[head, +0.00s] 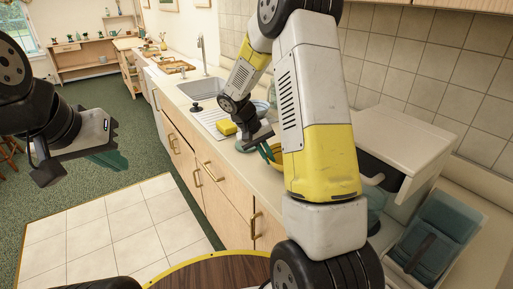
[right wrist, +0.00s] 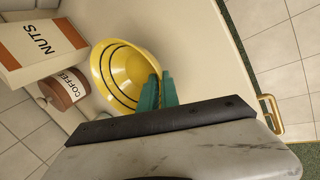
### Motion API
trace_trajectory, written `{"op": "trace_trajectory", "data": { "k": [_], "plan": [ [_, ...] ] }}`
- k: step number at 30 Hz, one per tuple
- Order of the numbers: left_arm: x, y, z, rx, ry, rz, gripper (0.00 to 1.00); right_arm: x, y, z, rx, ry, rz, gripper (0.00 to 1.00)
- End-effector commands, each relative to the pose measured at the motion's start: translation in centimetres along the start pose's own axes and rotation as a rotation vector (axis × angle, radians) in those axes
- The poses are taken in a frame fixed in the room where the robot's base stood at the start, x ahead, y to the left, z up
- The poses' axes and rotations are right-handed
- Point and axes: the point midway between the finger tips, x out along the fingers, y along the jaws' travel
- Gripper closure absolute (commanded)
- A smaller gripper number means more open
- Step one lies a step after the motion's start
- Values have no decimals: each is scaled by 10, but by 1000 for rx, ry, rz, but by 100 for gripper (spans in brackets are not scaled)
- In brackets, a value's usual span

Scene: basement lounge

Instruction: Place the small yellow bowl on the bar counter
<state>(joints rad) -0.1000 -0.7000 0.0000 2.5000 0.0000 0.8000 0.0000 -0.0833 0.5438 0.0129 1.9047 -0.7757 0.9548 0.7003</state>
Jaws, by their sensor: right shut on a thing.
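The small yellow bowl (right wrist: 118,72) has dark rings and fills the middle of the right wrist view. My right gripper (right wrist: 158,90) is shut on its rim, with one teal finger on each side of the wall. In the head view the bowl (head: 276,152) is mostly hidden behind my right arm, and my right gripper (head: 264,141) is beside it, over the counter (head: 205,97). I cannot tell whether the bowl touches the counter. My left gripper (head: 76,160) is over the floor at the left, empty, with its fingers apart.
A nuts box (right wrist: 40,48) and a coffee canister (right wrist: 64,88) stand near the bowl. A yellow sponge (head: 225,127), a blue bowl (head: 261,107) and a sink (head: 203,88) are further along the counter. A bread-box-like container (head: 395,140) is at the right.

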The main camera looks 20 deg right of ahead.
Motion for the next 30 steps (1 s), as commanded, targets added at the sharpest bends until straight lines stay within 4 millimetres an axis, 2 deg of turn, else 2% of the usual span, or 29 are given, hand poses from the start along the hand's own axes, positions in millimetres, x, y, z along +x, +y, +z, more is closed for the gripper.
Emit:
{"op": "trace_trajectory", "data": {
  "k": [8, 12, 23, 26, 30],
  "plan": [
    [0, 0, 0, 0, 0, 0, 100, 2, -2, 0, -1, 1, 0, 100],
    [0, 0, 0, 0, 0, 0, 100, 3, -2, 0, 0, 1, 0, 73],
    [0, 0, 0, 0, 0, 0, 100, 1, -1, 0, 1, 1, -1, 73],
    [0, 0, 0, 0, 0, 0, 100, -9, 0, -1, 1, 4, -1, 73],
    [0, 0, 0, 0, 0, 0, 100, -36, -1, -1, 0, 6, -2, 73]
  ]
}}
